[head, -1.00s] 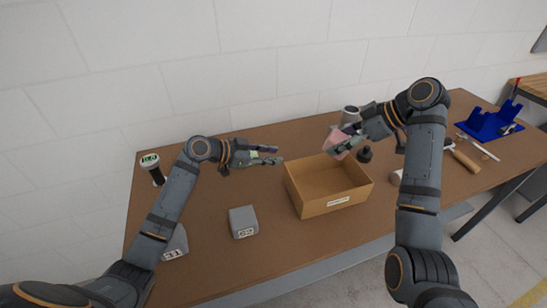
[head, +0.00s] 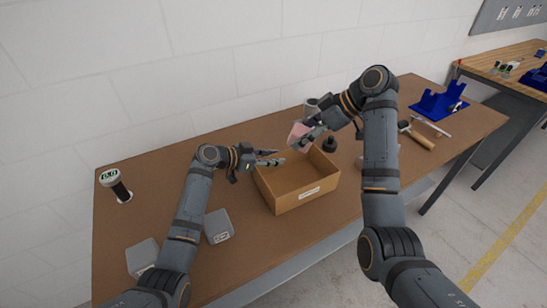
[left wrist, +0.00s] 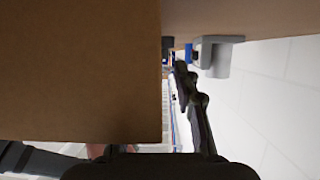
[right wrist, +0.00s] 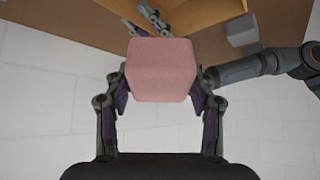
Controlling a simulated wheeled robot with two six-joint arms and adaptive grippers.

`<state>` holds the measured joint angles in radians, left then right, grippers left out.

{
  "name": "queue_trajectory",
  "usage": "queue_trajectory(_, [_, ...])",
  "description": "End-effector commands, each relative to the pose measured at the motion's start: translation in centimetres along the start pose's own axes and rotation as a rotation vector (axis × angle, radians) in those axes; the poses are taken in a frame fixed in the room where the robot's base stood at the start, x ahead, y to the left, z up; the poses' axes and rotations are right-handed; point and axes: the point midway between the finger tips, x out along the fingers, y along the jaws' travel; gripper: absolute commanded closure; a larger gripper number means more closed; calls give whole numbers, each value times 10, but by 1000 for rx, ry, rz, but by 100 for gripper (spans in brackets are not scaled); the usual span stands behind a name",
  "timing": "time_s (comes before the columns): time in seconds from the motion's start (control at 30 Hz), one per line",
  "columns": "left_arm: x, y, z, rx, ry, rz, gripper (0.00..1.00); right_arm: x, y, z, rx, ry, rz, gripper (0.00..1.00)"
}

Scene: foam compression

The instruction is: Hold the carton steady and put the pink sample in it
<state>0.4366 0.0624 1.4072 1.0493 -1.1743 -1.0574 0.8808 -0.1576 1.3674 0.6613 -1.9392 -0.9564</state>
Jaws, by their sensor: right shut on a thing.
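The open brown carton (head: 297,200) stands on the table with a white label on its front. My left gripper (head: 276,157) is open at the carton's back left rim, its fingers spread. In the left wrist view a carton panel (left wrist: 80,70) fills the left side and one finger shows beside it; the other finger is hidden, so I cannot tell whether either touches. My right gripper (head: 305,133) is shut on the pink sample (right wrist: 160,70), a block held above the carton's far side. The sample also shows in the head view (head: 299,138).
Two grey blocks (head: 218,226) (head: 142,257) lie left of the carton. A black and white device with a display (head: 115,183) stands at the far left. A dark weight (head: 329,145), a hammer (head: 417,137) and a blue stand (head: 437,104) lie to the right.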

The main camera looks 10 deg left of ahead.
Motion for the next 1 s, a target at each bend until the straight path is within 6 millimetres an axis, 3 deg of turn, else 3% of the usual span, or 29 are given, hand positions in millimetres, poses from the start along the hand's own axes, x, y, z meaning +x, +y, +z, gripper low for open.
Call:
queue_trajectory(0.3, [4, 0, 0, 1, 0, 0, 70, 0, 0, 0, 0, 0, 0, 61])
queue_trajectory(0.53, [4, 0, 0, 1, 0, 0, 100, 0, 0, 0, 0, 0, 0, 61])
queue_trajectory(1.0, [4, 0, 0, 1, 0, 0, 100, 8, 0, 8, 2, 0, -2, 61])
